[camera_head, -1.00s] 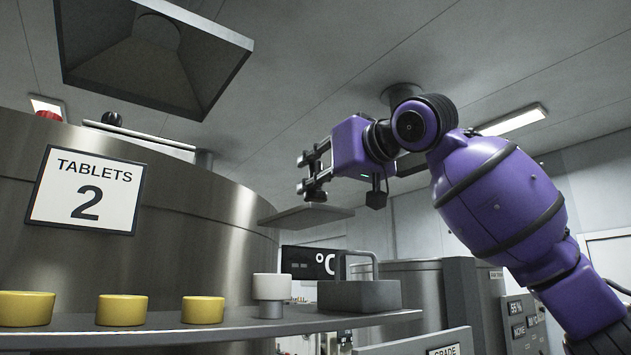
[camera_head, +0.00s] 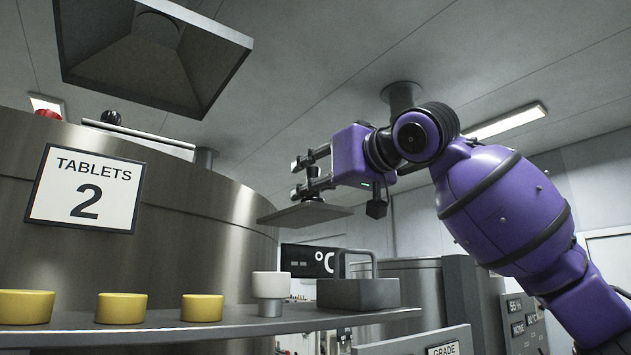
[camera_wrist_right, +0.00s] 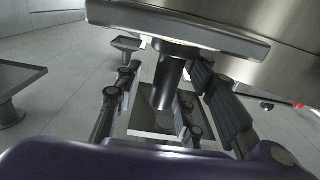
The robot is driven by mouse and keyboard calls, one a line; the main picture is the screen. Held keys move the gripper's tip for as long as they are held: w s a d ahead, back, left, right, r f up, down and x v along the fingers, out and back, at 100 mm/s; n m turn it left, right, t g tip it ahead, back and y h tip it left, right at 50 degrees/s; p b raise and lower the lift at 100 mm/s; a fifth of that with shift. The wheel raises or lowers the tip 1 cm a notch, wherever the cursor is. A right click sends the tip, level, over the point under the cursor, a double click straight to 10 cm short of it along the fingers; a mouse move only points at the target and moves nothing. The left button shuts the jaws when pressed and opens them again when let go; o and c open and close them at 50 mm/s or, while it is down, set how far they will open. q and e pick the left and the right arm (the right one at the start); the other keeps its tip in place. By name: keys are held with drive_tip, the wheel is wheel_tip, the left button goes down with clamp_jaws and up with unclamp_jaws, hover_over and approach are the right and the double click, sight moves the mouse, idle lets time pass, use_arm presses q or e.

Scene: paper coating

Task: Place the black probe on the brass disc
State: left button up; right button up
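My right gripper (camera_head: 306,174) is raised near the vat, its fingers pointing left and spread apart. I cannot pick out the probe with certainty in the head view. Three low yellow discs (camera_head: 122,308) sit in a row on the shelf; none is clearly the brass disc. My left gripper is not in view.
A grey plate (camera_head: 305,217) lies just below my right fingers; contact is unclear. The curved shelf (camera_head: 235,325) also bears a white-topped cup (camera_head: 270,285) and a grey handled block (camera_head: 358,294). The steel vat (camera_head: 195,195) marked TABLETS 2 stands behind; a hood (camera_head: 155,55) hangs above.

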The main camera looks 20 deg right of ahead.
drive_tip(key=shift+s+r, duration=0.15)
drive_tip(key=shift+s, duration=0.05)
drive_tip(key=v, duration=1.1)
drive_tip(key=shift+s+d, duration=0.15)
drive_tip(key=shift+s, duration=0.2)
